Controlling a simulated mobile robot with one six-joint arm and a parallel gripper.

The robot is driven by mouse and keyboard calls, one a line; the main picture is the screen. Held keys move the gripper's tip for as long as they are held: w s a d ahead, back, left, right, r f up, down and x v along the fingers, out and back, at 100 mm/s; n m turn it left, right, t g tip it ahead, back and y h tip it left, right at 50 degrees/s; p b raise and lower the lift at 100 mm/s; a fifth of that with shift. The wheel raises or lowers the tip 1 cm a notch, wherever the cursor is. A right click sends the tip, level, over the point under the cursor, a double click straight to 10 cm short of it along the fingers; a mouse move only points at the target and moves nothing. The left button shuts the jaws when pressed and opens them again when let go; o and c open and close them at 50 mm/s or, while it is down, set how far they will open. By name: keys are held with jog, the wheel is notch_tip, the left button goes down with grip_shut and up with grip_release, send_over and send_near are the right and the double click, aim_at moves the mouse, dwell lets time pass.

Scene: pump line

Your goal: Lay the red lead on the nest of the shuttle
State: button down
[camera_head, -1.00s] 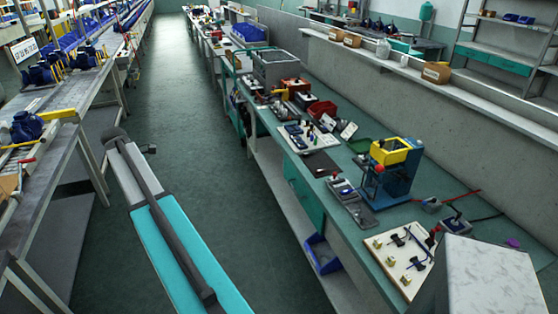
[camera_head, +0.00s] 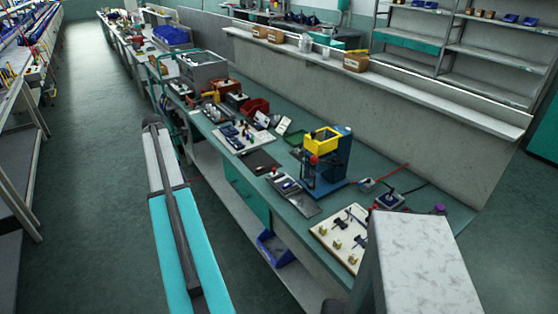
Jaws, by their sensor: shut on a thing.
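My gripper is not in view, and neither is anything it may hold. A thin red cable (camera_head: 391,177) runs across the back of the green bench, by a small grey box to the right of the blue and yellow press (camera_head: 325,162). I cannot tell whether this is the red lead. A grey slide plate (camera_head: 297,199) with small parts on it lies in front of the press. It may be the shuttle, but its nest is too small to make out.
A pale board (camera_head: 326,235) with black and brass fittings lies on the bench, partly behind a grey block. A white board (camera_head: 233,145) with blue parts lies farther left. A dark mat (camera_head: 258,162) lies between. The aisle floor (camera_head: 100,160) is clear.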

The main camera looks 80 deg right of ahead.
jog(key=s+d+p, duration=0.1)
jog(key=s+d, duration=1)
jog(key=s, duration=0.5)
jog(key=n, duration=0.1)
send_over(281, 180)
jog(key=f, duration=0.2)
jog(key=shift+w+a+r+p, duration=0.15)
jog(key=shift+w+r+p, duration=0.15)
jog(key=shift+p, duration=0.15)
jog(key=shift+f, duration=0.2)
jog(key=shift+f+b, duration=1.2)
jog(key=shift+f, duration=1.35)
jog(key=shift+f, duration=0.5)
jog(key=shift+a+f, duration=0.1)
jog(key=shift+f, duration=0.15)
